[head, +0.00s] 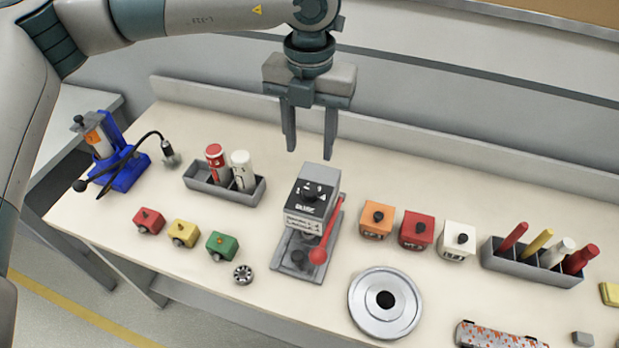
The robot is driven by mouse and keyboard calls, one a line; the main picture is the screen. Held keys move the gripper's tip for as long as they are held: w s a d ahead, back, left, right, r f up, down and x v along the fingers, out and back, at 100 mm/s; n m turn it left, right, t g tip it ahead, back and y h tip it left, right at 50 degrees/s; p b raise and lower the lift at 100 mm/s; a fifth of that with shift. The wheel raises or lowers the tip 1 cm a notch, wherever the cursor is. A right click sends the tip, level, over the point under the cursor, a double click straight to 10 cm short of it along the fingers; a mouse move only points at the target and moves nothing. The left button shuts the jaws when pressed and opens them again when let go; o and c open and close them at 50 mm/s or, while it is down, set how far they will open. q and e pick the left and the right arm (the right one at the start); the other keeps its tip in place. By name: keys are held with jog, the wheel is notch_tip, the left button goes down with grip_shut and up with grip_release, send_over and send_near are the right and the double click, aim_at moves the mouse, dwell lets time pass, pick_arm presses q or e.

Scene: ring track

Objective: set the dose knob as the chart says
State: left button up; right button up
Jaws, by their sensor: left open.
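The dispenser (318,175) is a grey box with a black front panel, standing near the middle of the table. The dark dose knob (311,194) sits on that panel among small white marks. A white label with lines of print (304,222) is below the panel; its words are too small to read. A red lever (326,238) leans along the dispenser's right side. My left gripper (310,154) hangs above and behind the dispenser, fingers pointing down, open and empty, apart from the knob. I cannot make out a separate chart. My right gripper is out of view.
A grey holder with bottles (196,183) and a blue stand (130,172) are left. Coloured knobbed blocks (377,220) and a bin of markers (535,265) are right. A round metal disc (362,311) lies in front. A low wall (430,142) runs behind.

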aim_at(309, 190)
pick_arm(q)
notch_tip(309, 190, down, 11)
jog(key=p, duration=0.4)
jog(key=shift+r, duration=0.1)
jog(key=shift+f+p, duration=0.3)
jog(key=shift+f, duration=0.3)
jog(key=shift+c, duration=0.3)
jog(key=c, duration=1)
